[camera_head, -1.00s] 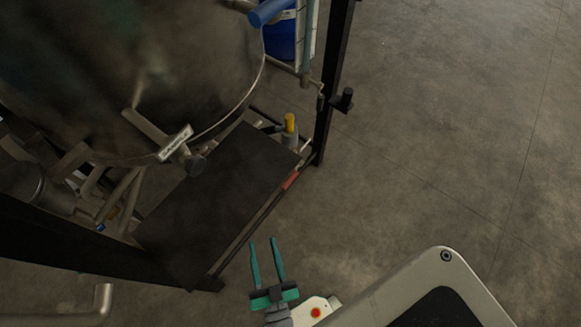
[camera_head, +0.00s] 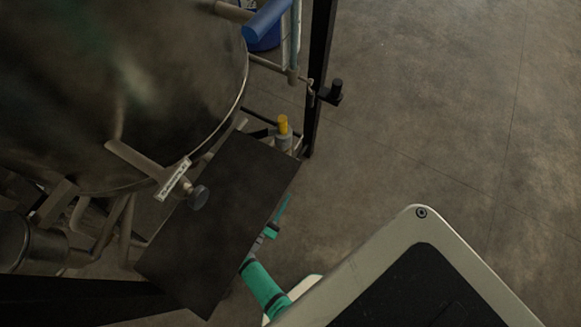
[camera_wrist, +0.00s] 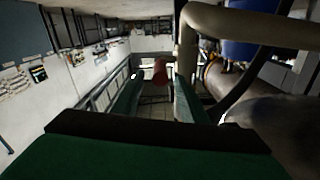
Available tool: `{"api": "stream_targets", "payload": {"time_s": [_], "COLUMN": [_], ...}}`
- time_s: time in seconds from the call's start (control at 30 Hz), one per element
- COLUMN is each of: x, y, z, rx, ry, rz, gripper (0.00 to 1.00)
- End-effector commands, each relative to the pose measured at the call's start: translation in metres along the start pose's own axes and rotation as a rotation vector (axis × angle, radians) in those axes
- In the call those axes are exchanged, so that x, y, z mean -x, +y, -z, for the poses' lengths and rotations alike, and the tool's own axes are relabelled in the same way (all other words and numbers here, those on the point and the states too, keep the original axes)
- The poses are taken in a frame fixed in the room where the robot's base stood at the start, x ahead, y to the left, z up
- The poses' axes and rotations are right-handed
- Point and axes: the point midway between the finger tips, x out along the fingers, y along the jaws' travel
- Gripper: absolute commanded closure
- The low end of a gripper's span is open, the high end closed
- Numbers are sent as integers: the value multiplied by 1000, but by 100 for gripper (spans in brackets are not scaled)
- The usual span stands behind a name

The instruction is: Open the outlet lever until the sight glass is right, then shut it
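My gripper (camera_head: 282,207) is partly hidden by the edge of a dark flat plate (camera_head: 215,225) in the head view. In the wrist view its two green fingers (camera_wrist: 158,98) are apart, with nothing held between them. A red piece (camera_wrist: 160,72), possibly the end of the outlet lever, shows ahead between the fingertips; touch cannot be judged. It is hidden in the head view. A pale upright tube (camera_head: 295,42) by the frame post may be the sight glass; I cannot read a level in it.
A large metal vessel (camera_head: 110,80) fills the upper left. A labelled pipe with a black knob (camera_head: 199,197) overhangs the plate. The floor (camera_head: 430,110) at right is clear.

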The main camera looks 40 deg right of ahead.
Motion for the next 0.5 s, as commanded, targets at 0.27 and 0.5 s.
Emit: {"api": "stream_targets", "payload": {"time_s": [0.27, 0.5], "x": [-41, -80], "y": [-1, -1], "z": [0, 0], "rx": [-2, -2], "ry": [1, 0], "rz": [0, 2], "gripper": [61, 61]}}
